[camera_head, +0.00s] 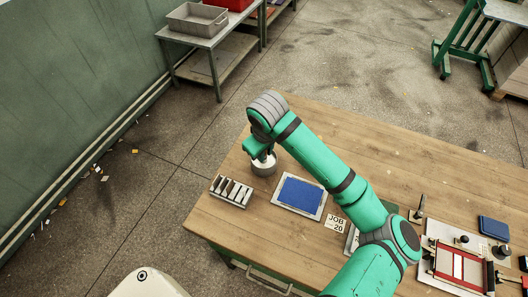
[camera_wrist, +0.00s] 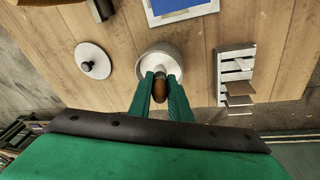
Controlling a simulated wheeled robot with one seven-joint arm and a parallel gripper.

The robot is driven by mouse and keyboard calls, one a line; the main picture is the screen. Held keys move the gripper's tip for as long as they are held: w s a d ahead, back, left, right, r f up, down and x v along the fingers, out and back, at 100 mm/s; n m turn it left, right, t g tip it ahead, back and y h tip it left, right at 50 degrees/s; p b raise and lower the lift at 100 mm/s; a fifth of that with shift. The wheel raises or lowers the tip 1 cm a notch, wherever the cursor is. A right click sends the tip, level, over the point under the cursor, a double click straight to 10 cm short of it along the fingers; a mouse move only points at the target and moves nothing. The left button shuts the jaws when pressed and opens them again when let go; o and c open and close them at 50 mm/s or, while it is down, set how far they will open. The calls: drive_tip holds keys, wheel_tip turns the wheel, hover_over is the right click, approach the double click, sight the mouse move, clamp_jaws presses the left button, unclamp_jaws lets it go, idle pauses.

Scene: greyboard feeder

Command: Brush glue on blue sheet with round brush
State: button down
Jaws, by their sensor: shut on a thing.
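The blue sheet (camera_head: 300,194) lies flat on a pale board on the table, right of my gripper. Its edge also shows at the top of the wrist view (camera_wrist: 172,6). My gripper (camera_wrist: 160,82) is shut on a brown rounded handle (camera_wrist: 160,92), which I take for the round brush. A pale round pot (camera_wrist: 158,57) is directly beyond the fingertips; it also shows in the head view (camera_head: 263,168) under my gripper (camera_head: 262,156). The brush's lower end is hidden, so I cannot tell whether it is in the pot.
A slotted rack (camera_head: 231,190) stands at the table's left edge. A white lid with a black knob (camera_wrist: 92,63) lies beside the pot. A JOB 20 card (camera_head: 336,224) lies right of the sheet. A red frame (camera_head: 458,266) stands farther right. The far tabletop is clear.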

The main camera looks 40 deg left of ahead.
drive_tip(key=shift+r, duration=0.15)
drive_tip(key=shift+r, duration=2.85)
drive_tip(key=shift+r, duration=2)
